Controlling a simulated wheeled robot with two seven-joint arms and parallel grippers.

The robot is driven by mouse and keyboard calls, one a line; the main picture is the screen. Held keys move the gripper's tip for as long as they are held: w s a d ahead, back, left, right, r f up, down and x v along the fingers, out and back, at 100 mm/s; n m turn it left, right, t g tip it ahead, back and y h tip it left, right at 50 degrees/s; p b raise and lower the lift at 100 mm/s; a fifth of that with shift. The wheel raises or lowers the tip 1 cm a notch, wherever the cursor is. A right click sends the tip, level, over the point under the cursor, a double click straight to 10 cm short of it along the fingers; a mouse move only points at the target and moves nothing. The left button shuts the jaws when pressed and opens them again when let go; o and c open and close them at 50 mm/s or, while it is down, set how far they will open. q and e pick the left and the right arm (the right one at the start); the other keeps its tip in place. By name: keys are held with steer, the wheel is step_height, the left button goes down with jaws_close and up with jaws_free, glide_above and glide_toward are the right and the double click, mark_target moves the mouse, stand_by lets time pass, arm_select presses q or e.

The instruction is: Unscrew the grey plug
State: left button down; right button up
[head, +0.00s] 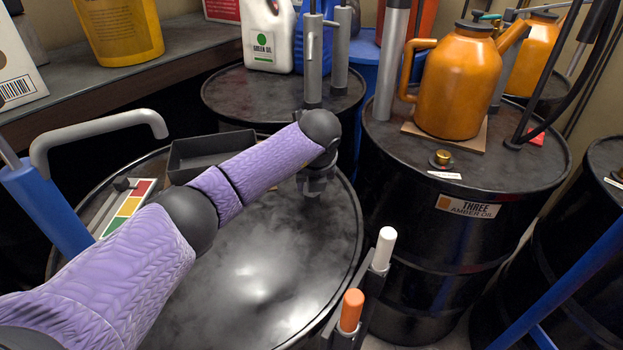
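My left arm, in a purple sleeve, reaches in from the left across the near black drum (255,275). Its dark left gripper (316,186) points down at the far right part of the drum's top, near the rim. The fingers are dark and small here, so I cannot tell whether they are open or shut, or on anything. I cannot make out a grey plug; the gripper may hide it. My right gripper is not in view.
A black tray (190,160) and a coloured card (127,210) lie on the near drum. A grey curved pipe (95,127) stands left. Orange (350,310) and white (384,248) capped rods rise at the front rim. Drum three (455,210) bears an orange can (457,90) and brass plug (441,158).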

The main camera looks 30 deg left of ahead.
arm_select(q)
steer(key=shift+n, duration=0.4)
steer(key=shift+d+n+g+y, duration=0.1)
steer(key=shift+n+g+y, duration=0.35)
steer(key=shift+n, duration=0.75)
steer(key=shift+w+f+n+g+b, duration=0.15)
steer(key=shift+n+g+b, duration=0.3)
steer(key=shift+n, duration=0.65)
steer(key=shift+n+y, duration=0.25)
steer(key=shift+n, duration=0.25)
